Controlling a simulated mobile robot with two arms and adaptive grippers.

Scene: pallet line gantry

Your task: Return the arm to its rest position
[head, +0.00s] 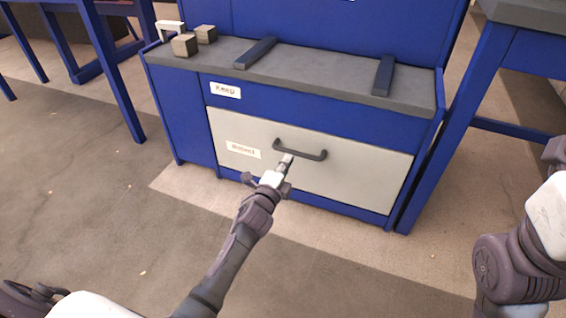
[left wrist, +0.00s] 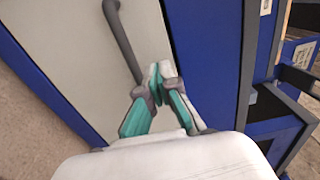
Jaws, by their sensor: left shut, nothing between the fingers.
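My left gripper (head: 286,160) is in front of the light grey drawer front (head: 350,178) of a blue cabinet, close to the dark handle (head: 300,150). The left wrist view shows its fingers (left wrist: 158,72) shut together with nothing between them, beside the handle (left wrist: 122,42) and not around it. Whether the fingertips touch the drawer front, I cannot tell. The drawer looks closed. My right arm (head: 520,250) is at the right edge of the head view; its gripper is out of the picture.
The cabinet's grey top (head: 315,75) carries two wooden blocks (head: 185,45), a white bracket (head: 170,28) and two dark bars (head: 256,53). Labels (head: 225,90) mark the front. Blue-legged tables (head: 490,80) stand on both sides. The floor (head: 90,220) in front is clear.

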